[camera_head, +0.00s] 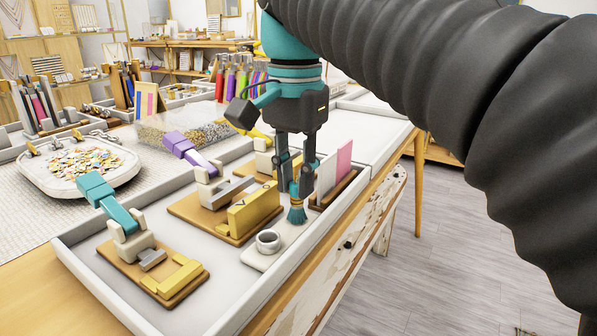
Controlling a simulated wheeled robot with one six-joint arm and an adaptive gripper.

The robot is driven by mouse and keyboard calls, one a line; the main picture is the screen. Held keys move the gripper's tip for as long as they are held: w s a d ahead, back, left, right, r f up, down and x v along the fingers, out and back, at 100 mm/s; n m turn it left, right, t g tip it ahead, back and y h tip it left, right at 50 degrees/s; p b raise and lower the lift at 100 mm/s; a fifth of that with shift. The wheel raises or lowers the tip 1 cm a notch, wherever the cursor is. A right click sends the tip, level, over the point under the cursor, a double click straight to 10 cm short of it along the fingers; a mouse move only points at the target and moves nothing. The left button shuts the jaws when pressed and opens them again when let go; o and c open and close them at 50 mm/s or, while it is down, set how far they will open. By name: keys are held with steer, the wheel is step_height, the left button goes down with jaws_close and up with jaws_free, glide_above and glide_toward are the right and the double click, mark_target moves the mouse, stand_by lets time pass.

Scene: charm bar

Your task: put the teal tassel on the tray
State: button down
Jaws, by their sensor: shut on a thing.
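The teal tassel (297,212) hangs upright below my gripper (297,185), with its brown top between the fingertips. My gripper is shut on the tassel and points straight down. Below the tassel is a small pale board (262,258) with a grey ring-shaped cup on it. I cannot tell whether the tassel's strands touch that board. The large grey-white tray (90,290) with raised rims lies under the tools. A smaller white tray (62,183) holding many colourful charms stands at the left. I cannot tell which tray the task means.
A wooden holder with white and pink cards (343,160) stands close right of my gripper. Hanging tassels (238,82) are behind. The tray's front corner is bare.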

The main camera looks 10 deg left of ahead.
steer(key=c, duration=0.9)
jaws_free()
steer(key=shift+c, duration=0.2)
